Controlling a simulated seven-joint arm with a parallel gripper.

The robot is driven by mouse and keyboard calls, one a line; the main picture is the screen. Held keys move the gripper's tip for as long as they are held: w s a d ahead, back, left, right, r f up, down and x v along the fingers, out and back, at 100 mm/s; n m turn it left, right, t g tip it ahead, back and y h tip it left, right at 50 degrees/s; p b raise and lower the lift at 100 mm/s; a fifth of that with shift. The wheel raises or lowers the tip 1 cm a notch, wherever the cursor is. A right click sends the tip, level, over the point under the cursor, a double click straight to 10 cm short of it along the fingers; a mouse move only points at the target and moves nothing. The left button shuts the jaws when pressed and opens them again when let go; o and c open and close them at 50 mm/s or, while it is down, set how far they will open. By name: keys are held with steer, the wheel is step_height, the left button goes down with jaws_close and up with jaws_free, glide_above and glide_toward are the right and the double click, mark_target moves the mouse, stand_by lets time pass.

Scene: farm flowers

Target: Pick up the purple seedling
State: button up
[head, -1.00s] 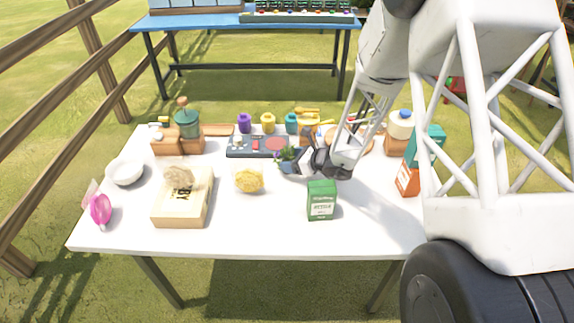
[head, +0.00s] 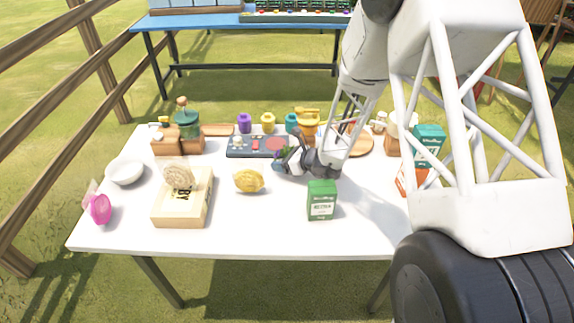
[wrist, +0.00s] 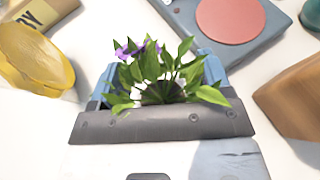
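The purple seedling (wrist: 165,68), with green leaves and small purple flowers, is in the middle of the wrist view. My gripper (wrist: 160,80) faces it, with blue fingers spread wide on its left and right sides. The leaves overlap the gripper's dark front bar. I cannot tell whether either finger touches the plant, and the pot is mostly hidden. In the head view my gripper (head: 292,162) is low over the white table, and the seedling is largely hidden by it.
A grey panel with a red disc (head: 275,144) lies just behind. A green box (head: 321,200) stands in front, and a yellow lumpy object (head: 249,181) is to the left. An orange and green pot stack (head: 308,122) is behind right. The white table (head: 255,225) is clear at front.

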steer(key=c, duration=0.9)
steer(key=shift+r, duration=0.15)
step_height(320, 180, up, 10)
stand_by(0.3)
stand_by(0.4)
